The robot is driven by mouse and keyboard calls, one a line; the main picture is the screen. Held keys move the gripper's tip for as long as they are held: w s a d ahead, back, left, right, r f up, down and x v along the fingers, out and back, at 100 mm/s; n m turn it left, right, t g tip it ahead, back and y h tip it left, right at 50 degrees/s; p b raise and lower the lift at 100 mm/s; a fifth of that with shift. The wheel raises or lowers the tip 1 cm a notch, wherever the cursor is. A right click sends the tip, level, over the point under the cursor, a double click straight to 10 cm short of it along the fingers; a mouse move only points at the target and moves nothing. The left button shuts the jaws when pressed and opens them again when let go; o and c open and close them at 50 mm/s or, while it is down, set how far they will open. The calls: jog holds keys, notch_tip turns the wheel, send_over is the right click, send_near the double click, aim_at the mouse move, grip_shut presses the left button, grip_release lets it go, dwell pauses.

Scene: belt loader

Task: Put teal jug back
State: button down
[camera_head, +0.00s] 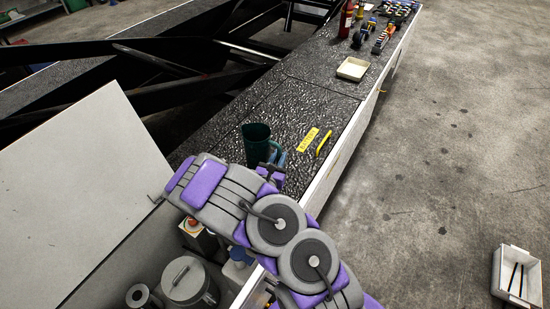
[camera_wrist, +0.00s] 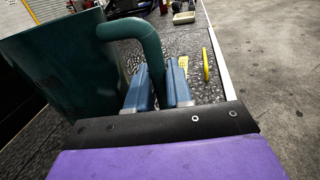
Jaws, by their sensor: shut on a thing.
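The teal jug (camera_head: 257,143) is dark green-blue and stands upright at the near end of the black textured deck, or just above it; I cannot tell which. In the wrist view the jug (camera_wrist: 68,62) fills the left side, with its curved handle (camera_wrist: 150,48) on the right. My gripper (camera_wrist: 157,88) has its blue fingers on both sides of the lower handle and is shut on it. In the head view my gripper (camera_head: 273,165) shows beside the jug, partly hidden by my own purple and grey arm.
A yellow label (camera_head: 308,140) and a yellow bar (camera_head: 324,143) lie right of the jug. A cream tray (camera_head: 353,69), a red bottle (camera_head: 346,20) and several tools stand farther along. An open compartment with a grey canister (camera_head: 187,281) is at lower left, its white lid (camera_head: 75,190) raised.

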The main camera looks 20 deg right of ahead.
jog(key=w+f+b, duration=0.1)
jog(key=w+f, duration=0.3)
jog(key=w, duration=0.1)
jog(key=shift+d+b, duration=0.3)
jog(key=shift+d, duration=0.1)
jog(key=c, duration=1)
grip_release()
jog(key=shift+a, duration=0.1)
